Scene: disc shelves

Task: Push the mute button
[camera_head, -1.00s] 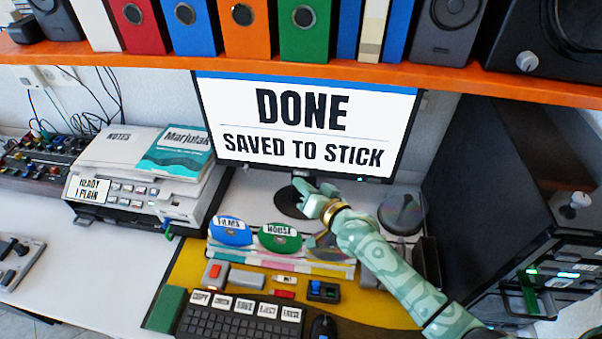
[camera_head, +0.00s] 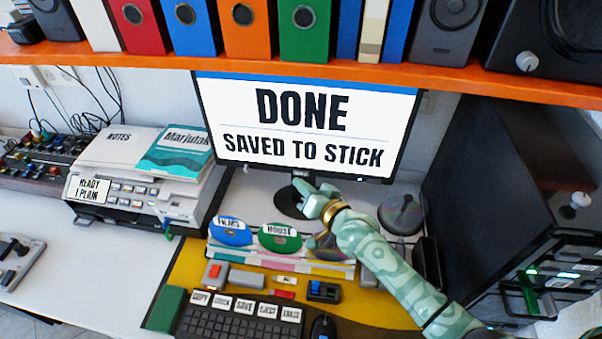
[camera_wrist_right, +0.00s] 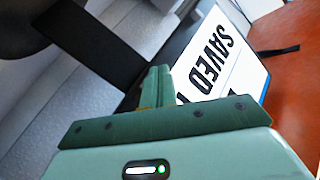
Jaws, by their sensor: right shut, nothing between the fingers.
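My right gripper (camera_head: 302,186) is shut and empty, with its fingertips just below the lower edge of the monitor (camera_head: 306,125). The monitor reads "DONE, SAVED TO STICK" and stands upright on a dark round foot (camera_head: 288,203). In the right wrist view my closed fingers (camera_wrist_right: 158,76) point toward the monitor's dark bottom edge, and part of the screen (camera_wrist_right: 208,68) shows beside them. I cannot make out a button marked mute; the fingertips cover part of the lower edge. I cannot tell whether they touch it. My left gripper is not in view.
An orange shelf (camera_head: 330,75) with binders runs above the monitor. Disc stacks marked FILMS (camera_head: 231,233) and HOUSE (camera_head: 280,239) stand in front. A keyboard (camera_head: 235,325) lies nearer, a printer (camera_head: 150,190) is left, and a black cabinet (camera_head: 500,180) is right.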

